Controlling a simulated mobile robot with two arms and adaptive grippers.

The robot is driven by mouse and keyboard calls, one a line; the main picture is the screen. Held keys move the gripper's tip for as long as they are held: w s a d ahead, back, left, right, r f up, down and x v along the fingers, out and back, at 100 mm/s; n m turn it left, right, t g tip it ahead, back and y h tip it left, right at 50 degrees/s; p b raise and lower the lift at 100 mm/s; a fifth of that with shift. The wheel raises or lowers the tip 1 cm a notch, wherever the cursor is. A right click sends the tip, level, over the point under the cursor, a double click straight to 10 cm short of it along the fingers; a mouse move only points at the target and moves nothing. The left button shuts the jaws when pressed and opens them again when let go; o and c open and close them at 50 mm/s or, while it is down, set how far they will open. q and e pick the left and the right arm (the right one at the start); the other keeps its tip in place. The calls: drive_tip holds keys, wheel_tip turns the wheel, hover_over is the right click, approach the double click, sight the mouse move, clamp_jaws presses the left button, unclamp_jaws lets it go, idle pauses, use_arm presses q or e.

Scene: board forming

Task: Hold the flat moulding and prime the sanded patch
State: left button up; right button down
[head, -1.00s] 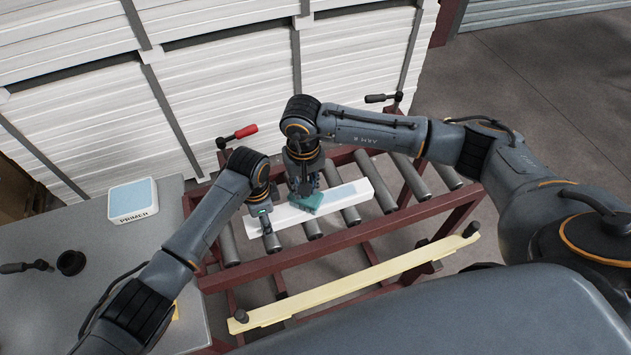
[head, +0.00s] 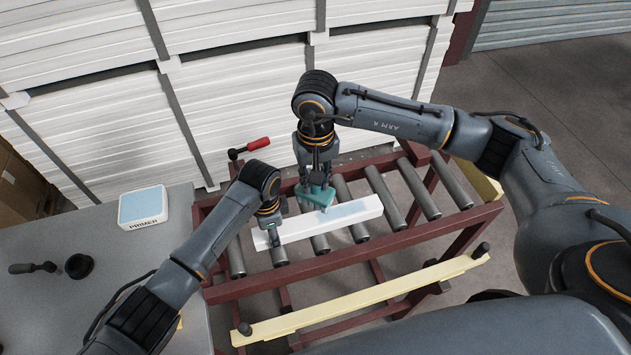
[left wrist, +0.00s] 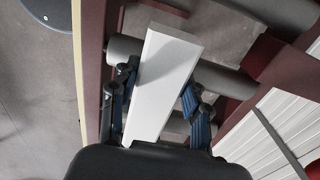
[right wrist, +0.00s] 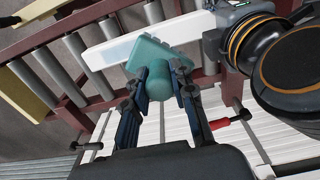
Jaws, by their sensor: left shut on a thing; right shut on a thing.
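The flat moulding (head: 297,228) is a long white strip lying across the rollers, with a pale blue patch (head: 350,211) on its right half. My left gripper (head: 270,230) is shut on the moulding's left end. The left wrist view shows its fingers on both sides of the white strip (left wrist: 166,75). My right gripper (head: 316,180) is shut on the teal applicator (head: 319,197). In the right wrist view, the applicator (right wrist: 153,58) overlaps the moulding and hides part of it. I cannot tell whether its face touches the moulding.
A white PRIMER tray (head: 143,207) with a pale blue pad stands on the grey table (head: 120,270) at left. A red-handled clamp (head: 250,148) is behind the rollers. A pale yellow rail (head: 370,297) runs along the front. Stacked white boards (head: 240,95) stand behind.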

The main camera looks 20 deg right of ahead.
use_arm(q)
drive_tip(key=shift+s+a+f, duration=0.15)
drive_tip(key=shift+f, duration=0.05)
drive_tip(key=o, duration=1.2)
drive_tip(key=shift+r, duration=0.1)
drive_tip(key=shift+w+r, duration=0.2)
drive_tip(key=shift+r, duration=0.05)
wheel_tip(320, 180, up, 12)
drive_tip(key=shift+f, duration=0.25)
